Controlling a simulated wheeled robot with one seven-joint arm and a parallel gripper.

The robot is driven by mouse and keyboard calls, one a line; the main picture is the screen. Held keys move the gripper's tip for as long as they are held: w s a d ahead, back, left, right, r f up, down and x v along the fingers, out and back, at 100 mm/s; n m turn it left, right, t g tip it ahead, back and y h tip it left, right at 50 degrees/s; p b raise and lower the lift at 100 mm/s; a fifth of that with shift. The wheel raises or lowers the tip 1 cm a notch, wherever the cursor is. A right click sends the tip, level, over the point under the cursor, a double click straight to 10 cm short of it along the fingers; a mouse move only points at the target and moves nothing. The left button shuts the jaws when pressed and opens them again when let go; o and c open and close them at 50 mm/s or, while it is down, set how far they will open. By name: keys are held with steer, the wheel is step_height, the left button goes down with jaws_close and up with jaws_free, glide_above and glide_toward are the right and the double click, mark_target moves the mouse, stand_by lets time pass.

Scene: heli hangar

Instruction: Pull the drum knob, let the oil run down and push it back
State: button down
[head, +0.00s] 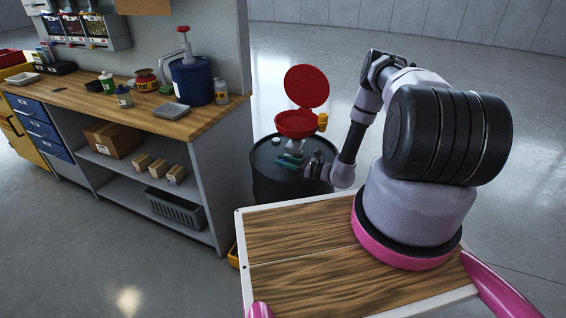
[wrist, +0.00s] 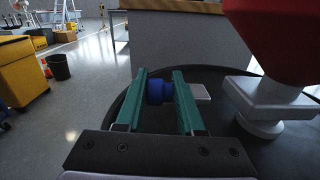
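The black drum (head: 262,177) stands beyond my wooden deck, with a red funnel (head: 296,124) and its raised red lid (head: 307,86) on top. The wrist view shows the funnel close at the upper right (wrist: 280,40), above a pale block and foot. My gripper (head: 289,160) is low over the drum top; its two green fingers also show in the wrist view (wrist: 160,85). A blue knob (wrist: 160,92) lies between the fingers, nearly filling the gap. I cannot tell whether they touch it. The knob is not discernible in the head view.
A workbench (head: 215,115) stands left of the drum, holding a blue pump container (head: 192,82), bottles and trays. A yellow knob (head: 322,121) sits by the funnel. A pale plate (wrist: 201,92) is beside the right finger. Open floor lies behind the drum.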

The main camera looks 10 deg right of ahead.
steer(key=shift+s+a+f, duration=0.15)
steer(key=shift+s+a, duration=0.15)
steer(key=shift+s, duration=0.15)
stand_by(1.0)
steer(key=shift+w, duration=0.1)
steer(key=shift+w+d, duration=1.3)
steer(key=shift+w, duration=0.3)
steer(key=c, duration=0.9)
jaws_free()
steer(key=shift+o, duration=1)
steer(key=shift+w, duration=0.1)
steer(key=v, duration=1)
steer(key=shift+d, duration=0.35)
steer(key=shift+s, duration=0.2)
steer(key=shift+d, duration=0.1)
